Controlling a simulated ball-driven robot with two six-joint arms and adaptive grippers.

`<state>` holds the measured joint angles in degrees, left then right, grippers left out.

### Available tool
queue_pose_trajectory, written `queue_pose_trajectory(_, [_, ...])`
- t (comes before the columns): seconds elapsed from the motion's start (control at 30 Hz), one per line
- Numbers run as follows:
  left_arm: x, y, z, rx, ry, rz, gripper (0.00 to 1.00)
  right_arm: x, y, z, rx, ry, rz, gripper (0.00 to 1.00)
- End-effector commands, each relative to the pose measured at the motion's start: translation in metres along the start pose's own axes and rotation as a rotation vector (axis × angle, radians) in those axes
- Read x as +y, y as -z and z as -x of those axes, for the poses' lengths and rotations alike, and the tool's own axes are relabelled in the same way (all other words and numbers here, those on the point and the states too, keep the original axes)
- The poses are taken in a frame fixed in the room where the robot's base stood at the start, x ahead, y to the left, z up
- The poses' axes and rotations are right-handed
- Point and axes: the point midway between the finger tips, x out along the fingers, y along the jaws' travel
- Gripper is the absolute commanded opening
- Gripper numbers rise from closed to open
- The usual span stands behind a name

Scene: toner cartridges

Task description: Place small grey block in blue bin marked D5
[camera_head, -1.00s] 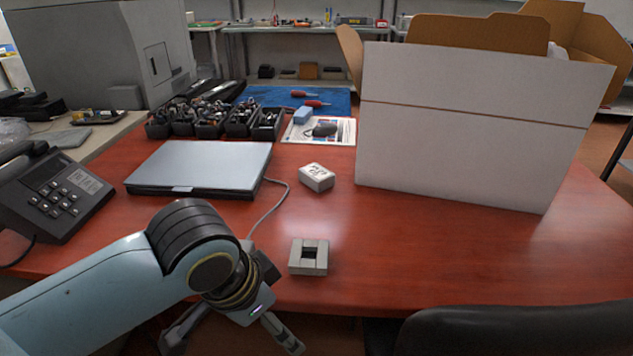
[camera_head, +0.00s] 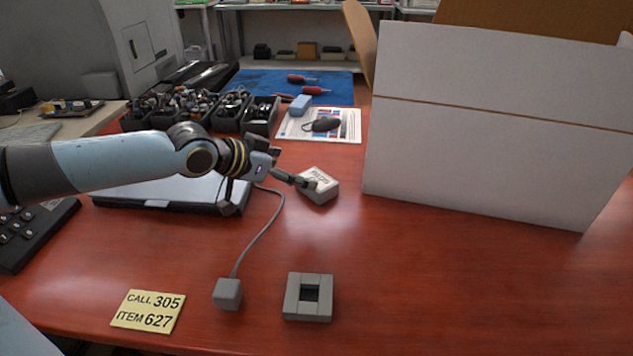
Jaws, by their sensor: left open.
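A small pale grey block (camera_head: 322,192) with dark markings on top lies on the red desk in the middle. My left gripper (camera_head: 298,182) is open, with a finger at the block's left upper edge; whether it touches cannot be told. A grey square block with a square hole (camera_head: 322,311) lies nearer the front edge. A small plain grey cube (camera_head: 227,293) sits to its left at the end of a grey cable. Which of these is the task's block is not clear. No blue bin marked D5 shows. My right gripper is not in view.
A large white cardboard box (camera_head: 480,140) stands at the right. A closed laptop (camera_head: 150,194) lies under my left arm. Black bins of parts (camera_head: 262,115) and a blue mat (camera_head: 335,86) are behind. The right front desk is clear.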

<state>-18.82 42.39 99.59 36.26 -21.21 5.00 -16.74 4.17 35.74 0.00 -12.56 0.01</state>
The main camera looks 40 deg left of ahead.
Motion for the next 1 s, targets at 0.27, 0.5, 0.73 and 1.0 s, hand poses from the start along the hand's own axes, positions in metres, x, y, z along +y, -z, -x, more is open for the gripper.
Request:
queue_pose_trajectory(0.27, [0.002, -0.004, -0.036, -0.002, -0.001, 0.000, 1.00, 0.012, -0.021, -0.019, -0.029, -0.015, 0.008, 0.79])
queue_pose_trajectory(0.5, [0.006, -0.009, -0.070, -0.001, -0.002, 0.004, 1.00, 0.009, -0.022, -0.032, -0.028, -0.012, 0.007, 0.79])
queue_pose_trajectory(0.73, [0.005, -0.008, -0.087, -0.004, -0.002, -0.001, 1.00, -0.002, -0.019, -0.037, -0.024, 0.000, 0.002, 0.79])
queue_pose_trajectory(1.0, [0.005, -0.007, -0.086, -0.004, -0.002, -0.002, 0.87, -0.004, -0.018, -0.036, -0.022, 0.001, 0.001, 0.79])
